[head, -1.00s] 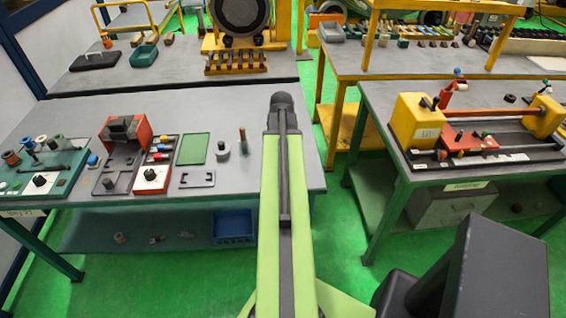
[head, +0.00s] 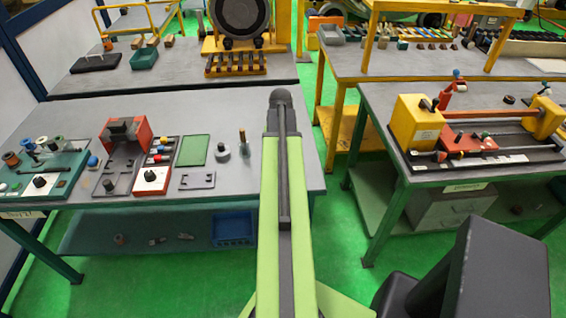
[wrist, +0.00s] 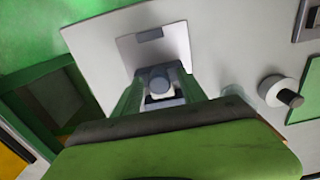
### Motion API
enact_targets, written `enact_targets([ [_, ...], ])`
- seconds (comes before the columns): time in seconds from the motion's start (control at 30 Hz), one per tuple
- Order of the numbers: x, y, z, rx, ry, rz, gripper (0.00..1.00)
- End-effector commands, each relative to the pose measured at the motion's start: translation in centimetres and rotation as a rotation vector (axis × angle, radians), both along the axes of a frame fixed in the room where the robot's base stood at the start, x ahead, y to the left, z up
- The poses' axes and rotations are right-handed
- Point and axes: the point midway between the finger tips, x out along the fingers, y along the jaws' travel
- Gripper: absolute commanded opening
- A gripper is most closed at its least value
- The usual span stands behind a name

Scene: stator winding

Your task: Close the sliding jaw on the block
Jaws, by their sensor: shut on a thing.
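In the wrist view my gripper (wrist: 160,84) has its two dark green fingers on either side of a small grey-blue round knob (wrist: 159,79) with a pale collar. The fingers are closed on it. A pale square plate (wrist: 178,40) with a dark slot lies just beyond the knob. I cannot tell whether the knob belongs to the sliding jaw, and I cannot pick out the block. In the head view my arm reaches straight forward and hides the fingers.
In the wrist view a pale round piece with a dark pin (wrist: 279,91) stands at the right. In the head view the left bench (head: 255,110) carries a red-and-grey fixture (head: 140,133) and a green mat (head: 193,149). The right bench holds a yellow-ended machine (head: 416,121).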

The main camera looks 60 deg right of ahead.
Motion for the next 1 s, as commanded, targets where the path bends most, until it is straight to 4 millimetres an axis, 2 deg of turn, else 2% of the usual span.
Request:
enact_targets([
  [0.37, 0.2, -0.2, -0.3, -0.003, -0.002, 0.000, 0.26],
  [0.4, 0.1, -0.2, -0.3, -0.003, -0.002, 0.000, 0.49],
  [0.67, 0.1, -0.2, 0.3, -0.003, -0.002, 0.000, 0.49],
  [1.0, 0.1, -0.1, 3.8, -0.002, -0.002, 0.001, 0.49],
])
